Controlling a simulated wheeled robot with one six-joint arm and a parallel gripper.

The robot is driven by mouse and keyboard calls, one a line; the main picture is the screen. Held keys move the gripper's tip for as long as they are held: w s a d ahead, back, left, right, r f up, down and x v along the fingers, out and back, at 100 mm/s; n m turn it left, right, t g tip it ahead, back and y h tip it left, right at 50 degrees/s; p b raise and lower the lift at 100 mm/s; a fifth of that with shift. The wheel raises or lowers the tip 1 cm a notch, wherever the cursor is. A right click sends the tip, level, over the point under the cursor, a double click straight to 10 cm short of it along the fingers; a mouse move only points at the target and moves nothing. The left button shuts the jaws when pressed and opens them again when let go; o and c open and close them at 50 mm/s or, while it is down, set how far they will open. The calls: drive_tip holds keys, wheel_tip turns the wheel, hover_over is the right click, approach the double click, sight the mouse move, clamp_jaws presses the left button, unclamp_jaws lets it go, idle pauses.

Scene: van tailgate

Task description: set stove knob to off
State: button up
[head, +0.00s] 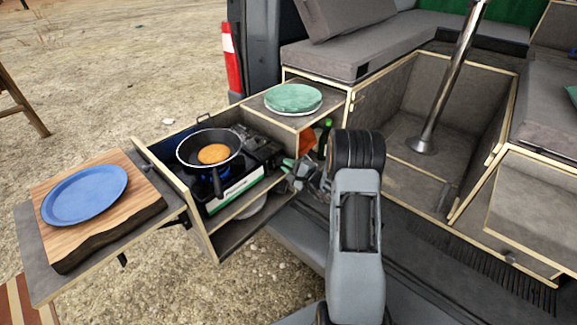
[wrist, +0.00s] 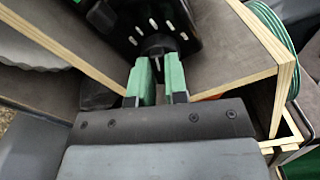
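The camping stove (head: 235,187) sits in the pulled-out kitchen box, and a blue glow shows under the pan on it. The stove knob (wrist: 158,45) is a dark round part on the stove's side, at the top middle of the wrist view. My gripper (wrist: 160,72) is at the knob, its green fingers a narrow gap apart with the knob's dark grip between their tips; it looks shut on it. In the head view my gripper (head: 297,172) is at the stove's right end. The knob is hidden there, and its setting cannot be read.
A black pan (head: 191,148) with a pancake (head: 214,154) is on the stove, its handle toward the front. Wooden walls and a shelf (wrist: 215,45) close in around my gripper. A green plate (head: 293,98) lies on the box top; a blue plate (head: 84,194) lies on a board.

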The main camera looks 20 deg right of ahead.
clamp_jaws()
drive_tip(key=shift+m+b, duration=1.15)
drive_tip(key=shift+m, duration=5.55)
drive_tip(key=o, duration=0.5)
unclamp_jaws()
